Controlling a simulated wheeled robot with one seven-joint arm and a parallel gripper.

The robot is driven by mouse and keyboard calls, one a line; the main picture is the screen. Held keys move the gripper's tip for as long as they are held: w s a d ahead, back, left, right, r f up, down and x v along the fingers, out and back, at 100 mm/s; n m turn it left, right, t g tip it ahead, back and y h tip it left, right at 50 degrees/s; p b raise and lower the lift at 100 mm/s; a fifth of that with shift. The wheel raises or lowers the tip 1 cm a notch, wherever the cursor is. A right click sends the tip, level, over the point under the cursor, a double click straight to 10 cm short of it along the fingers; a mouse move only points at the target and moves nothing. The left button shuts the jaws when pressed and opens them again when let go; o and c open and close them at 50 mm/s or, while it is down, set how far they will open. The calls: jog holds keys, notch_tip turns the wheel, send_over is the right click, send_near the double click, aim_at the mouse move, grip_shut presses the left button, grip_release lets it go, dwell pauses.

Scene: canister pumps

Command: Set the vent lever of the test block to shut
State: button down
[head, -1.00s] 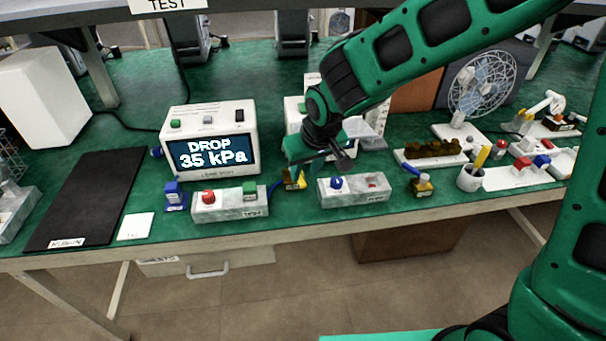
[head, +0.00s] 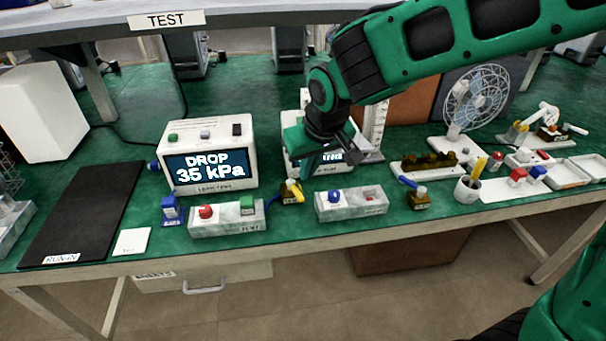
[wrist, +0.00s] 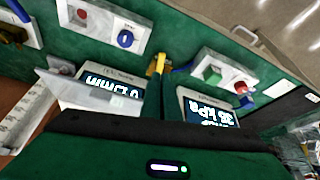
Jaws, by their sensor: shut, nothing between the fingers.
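A grey block (head: 227,221) near the table's front edge carries a red knob (head: 205,211) and a green cap (head: 247,204); its front label seems to read TEST. A second grey block (head: 351,206) to its right carries a blue knob (head: 334,196) and a small red part. I cannot tell which part is the vent lever or how it is set. My gripper (head: 307,170) is shut and empty, above the table behind the gap between the blocks. In the wrist view my gripper's fingers (wrist: 152,97) point toward a yellow fitting (wrist: 157,65).
A yellow fitting with a blue hose (head: 291,192) stands between the blocks. A display box (head: 209,155) reads DROP 35 kPa; a second display (head: 325,157) is partly behind my gripper. The black mat (head: 85,215) is bare.

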jog(key=t+h, duration=0.1)
jog(key=h, duration=0.1)
send_near(296, 192)
jog(key=s+a, duration=0.1)
jog(key=a, duration=0.2)
jog(key=s+a+m+t+h, duration=0.1)
jog(key=s+a+t+h, duration=0.15)
jog(key=s+a, duration=0.2)
jog(key=shift+g+h, duration=0.25)
jog(key=shift+g, duration=0.2)
jog(key=x, duration=0.8)
jog(key=shift+w+a+f, duration=0.2)
jog(key=shift+w, duration=0.15)
jog(key=d, duration=0.1)
jog(key=w, duration=0.1)
jog(key=d, duration=0.1)
jog(key=shift+w+d+f, duration=0.25)
jog(key=shift+d+f, duration=0.05)
jog(key=shift+d, duration=0.05)
jog(key=shift+w+d, duration=0.25)
jog(key=shift+d, duration=0.3)
